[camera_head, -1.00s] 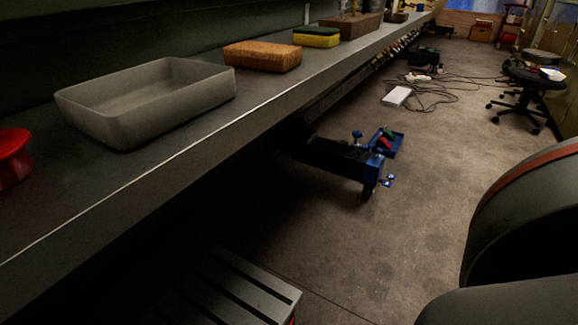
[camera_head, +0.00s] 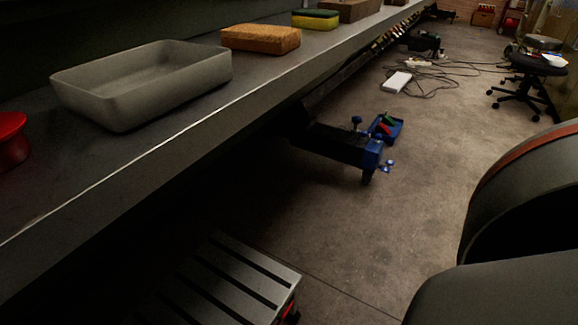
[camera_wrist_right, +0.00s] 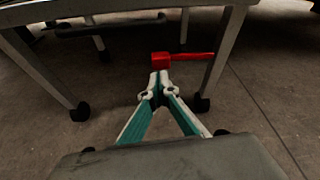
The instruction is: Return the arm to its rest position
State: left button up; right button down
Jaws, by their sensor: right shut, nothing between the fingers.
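My right gripper (camera_wrist_right: 159,84) shows in the right wrist view, with teal fingers and pale tips brought together. It is shut and holds nothing. A red thing (camera_wrist_right: 161,61) with a bar reaching right appears just past the fingertips; I cannot tell how far beyond them it is. In the head view, a dark, rounded arm part with an orange stripe (camera_head: 520,170), which looks like mine, fills the lower right. The right gripper does not show there, and my left gripper is in neither view.
A long workbench (camera_head: 175,148) runs along the left, bearing a grey tray (camera_head: 140,95), an orange-brown block (camera_head: 261,38) and a red object (camera_head: 10,140). A slatted grey platform (camera_head: 225,280) and a blue-ended clamp (camera_head: 372,155) are below. Wheeled legs (camera_wrist_right: 222,60) stand around the right gripper. Open floor lies mid-right.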

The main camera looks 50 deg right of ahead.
jog(key=v, duration=0.9)
jog(key=shift+s+f, duration=0.15)
jog(key=shift+s, duration=0.15)
jog(key=shift+d, duration=0.1)
